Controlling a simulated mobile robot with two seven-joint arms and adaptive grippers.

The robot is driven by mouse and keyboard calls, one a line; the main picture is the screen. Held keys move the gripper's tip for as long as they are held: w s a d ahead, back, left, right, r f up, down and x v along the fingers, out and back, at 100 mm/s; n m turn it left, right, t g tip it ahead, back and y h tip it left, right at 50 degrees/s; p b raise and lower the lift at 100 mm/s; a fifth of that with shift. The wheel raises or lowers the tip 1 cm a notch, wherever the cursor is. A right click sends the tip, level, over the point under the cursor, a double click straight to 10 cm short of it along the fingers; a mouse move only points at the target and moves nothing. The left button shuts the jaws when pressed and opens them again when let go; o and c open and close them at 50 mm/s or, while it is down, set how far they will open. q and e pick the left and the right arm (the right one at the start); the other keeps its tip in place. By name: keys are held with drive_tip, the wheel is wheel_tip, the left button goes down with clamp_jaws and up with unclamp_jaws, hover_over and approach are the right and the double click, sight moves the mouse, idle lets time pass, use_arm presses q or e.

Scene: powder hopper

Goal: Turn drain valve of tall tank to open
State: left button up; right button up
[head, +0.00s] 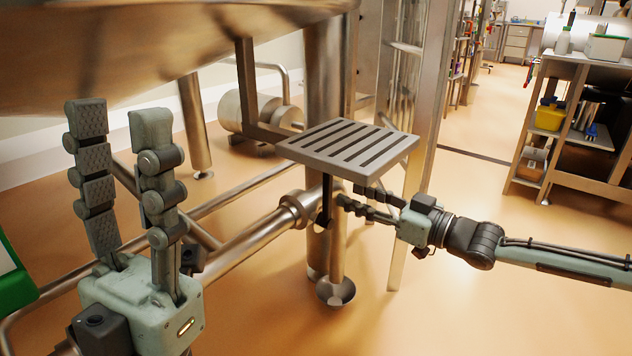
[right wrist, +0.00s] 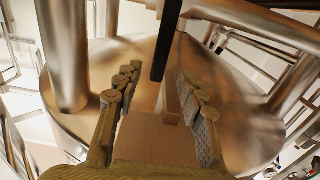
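A large steel tank (head: 150,50) fills the upper left of the head view. Below it, a steel drain pipe (head: 245,240) runs to a valve fitting (head: 297,207) with a black handle (head: 326,200) that hangs down. My right gripper (head: 349,195) points left at the handle, just under a slatted platform. In the right wrist view its fingers are apart, and the black handle (right wrist: 168,45) lies between or just beyond their tips; contact cannot be told. My left gripper (head: 120,112) is raised in the left foreground, fingers upward, apart and empty.
The slatted steel platform (head: 350,143) sits right above my right gripper. Steel legs and an upright frame (head: 425,100) stand close by. A drain cup (head: 336,291) is below the valve. A shelf cart (head: 570,110) stands far right; the floor between is open.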

sight(332, 187)
drive_tip(key=b+x, duration=0.1)
drive_tip(key=x, duration=0.6)
drive_tip(key=shift+w+a+b, duration=0.1)
drive_tip(key=shift+a+b, duration=0.05)
drive_tip(key=shift+b, duration=0.25)
clamp_jaws()
